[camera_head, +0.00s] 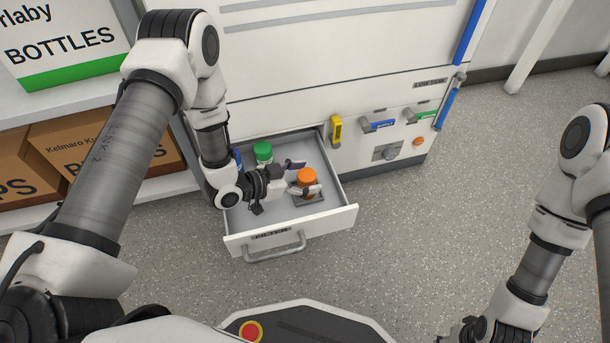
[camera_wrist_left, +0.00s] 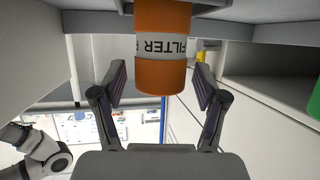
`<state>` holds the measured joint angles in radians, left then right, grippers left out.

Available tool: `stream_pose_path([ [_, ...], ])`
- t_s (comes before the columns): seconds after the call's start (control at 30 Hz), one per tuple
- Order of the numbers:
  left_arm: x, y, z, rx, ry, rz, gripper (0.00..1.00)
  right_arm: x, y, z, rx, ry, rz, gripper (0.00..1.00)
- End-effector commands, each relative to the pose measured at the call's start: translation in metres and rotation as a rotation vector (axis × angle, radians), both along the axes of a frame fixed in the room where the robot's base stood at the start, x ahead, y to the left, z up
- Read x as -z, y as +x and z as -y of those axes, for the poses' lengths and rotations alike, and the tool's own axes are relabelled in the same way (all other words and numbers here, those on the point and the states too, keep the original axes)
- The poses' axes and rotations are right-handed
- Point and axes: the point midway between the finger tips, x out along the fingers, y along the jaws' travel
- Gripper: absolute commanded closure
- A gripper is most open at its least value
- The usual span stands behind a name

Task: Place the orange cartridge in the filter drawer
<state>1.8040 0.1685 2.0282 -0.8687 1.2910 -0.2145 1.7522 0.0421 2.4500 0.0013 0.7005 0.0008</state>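The orange cartridge (camera_head: 306,176) stands upright in the open filter drawer (camera_head: 338,218), on a dark square holder (camera_head: 311,200) near the drawer's right side. My left gripper (camera_head: 303,177) reaches into the drawer from the left, with its fingers on either side of the cartridge. In the left wrist view, the cartridge (camera_wrist_left: 163,75) with its "FILTER" label sits between the spread fingers of the left gripper (camera_wrist_left: 161,85), with a gap on both sides. My right gripper (camera_head: 474,331) is at the bottom edge, only partly seen.
A green-topped cartridge (camera_head: 263,151) stands at the back of the drawer, and a blue thing (camera_head: 237,158) beside it is partly hidden by my arm. A yellow handle (camera_head: 336,130) is on the cabinet front right of the drawer. Boxes (camera_head: 60,155) fill the left shelves. The floor at right is clear.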

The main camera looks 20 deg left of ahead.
Motion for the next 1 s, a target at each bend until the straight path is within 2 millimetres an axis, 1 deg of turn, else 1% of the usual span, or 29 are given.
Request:
stream_pose_path([
  [0.13,-0.004,0.000,0.000,0.000,0.000,0.000,0.27,-0.002,0.000,0.000,0.000,0.000,0.000,0.60],
  [0.27,-0.015,-0.011,-0.013,-0.006,-0.002,-0.003,0.27,-0.016,-0.001,0.000,-0.002,0.000,-0.002,0.60],
  [0.5,-0.041,-0.052,-0.053,-0.008,-0.003,-0.003,0.27,-0.053,-0.001,0.000,-0.004,0.000,-0.003,0.60],
  [0.6,-0.047,-0.067,-0.067,-0.007,-0.002,-0.002,0.27,-0.062,-0.001,0.000,-0.004,0.000,-0.003,0.60],
  [0.77,-0.050,-0.078,-0.078,-0.002,-0.001,0.001,0.27,-0.068,-0.001,0.000,-0.004,0.000,-0.003,0.60],
  [1.0,-0.048,-0.079,-0.078,0.000,0.000,0.000,0.27,-0.066,-0.001,0.000,-0.004,0.000,-0.003,0.60],
])
